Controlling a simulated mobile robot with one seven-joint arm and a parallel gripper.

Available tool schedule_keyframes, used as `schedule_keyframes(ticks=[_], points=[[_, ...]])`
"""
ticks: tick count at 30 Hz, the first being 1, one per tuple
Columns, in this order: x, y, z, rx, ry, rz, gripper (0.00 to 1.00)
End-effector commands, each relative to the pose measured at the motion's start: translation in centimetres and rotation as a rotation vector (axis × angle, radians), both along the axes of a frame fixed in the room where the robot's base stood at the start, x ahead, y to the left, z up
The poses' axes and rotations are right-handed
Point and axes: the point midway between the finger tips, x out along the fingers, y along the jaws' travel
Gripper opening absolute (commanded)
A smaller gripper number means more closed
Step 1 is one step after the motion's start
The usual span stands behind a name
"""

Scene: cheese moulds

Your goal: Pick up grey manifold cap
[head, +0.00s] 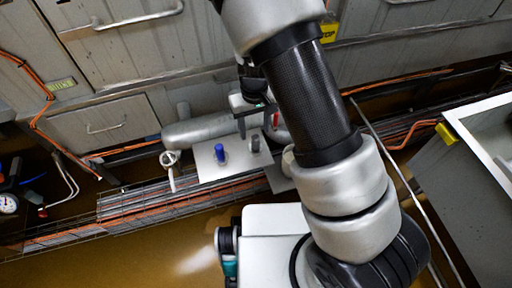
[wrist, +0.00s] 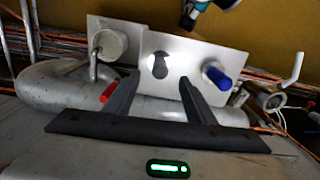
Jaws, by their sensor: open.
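The grey manifold cap (wrist: 160,67) is a dark grey upright-looking knob on a pale metal plate (wrist: 200,55). In the wrist view it shows in the gap just beyond my fingertips, with no contact visible. In the head view the grey cap (head: 255,143) stands right of a blue cap (head: 220,152) on the same plate. My gripper (wrist: 158,80) is open and empty, its two dark fingers pointing toward the plate. In the head view my gripper (head: 254,122) is above and behind the cap, partly hidden by my arm.
The blue cap (wrist: 217,78) is close to the right finger. A red handle (wrist: 107,92) lies by the left finger, and a pale round fitting (wrist: 110,43) stands farther left. A thick grey pipe (wrist: 55,88) runs beside the plate. Cable trays (head: 150,205) line the floor.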

Motion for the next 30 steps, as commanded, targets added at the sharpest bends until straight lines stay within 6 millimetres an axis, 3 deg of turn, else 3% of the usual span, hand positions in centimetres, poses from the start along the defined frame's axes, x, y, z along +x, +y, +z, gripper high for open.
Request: schedule_keyframes(ticks=[3, 11, 19, 29, 30], points=[[-0.1, 0.0, -2.4, -0.001, 0.002, -0.001, 0.50], [-0.1, -0.1, -4.2, 0.000, 0.000, -0.001, 0.50], [-0.8, -0.3, -8.1, 0.000, 0.001, -0.002, 0.50], [-0.7, -0.2, -8.7, 0.001, -0.002, -0.002, 0.50], [-0.7, -0.2, -8.7, 0.000, -0.001, -0.002, 0.47]])
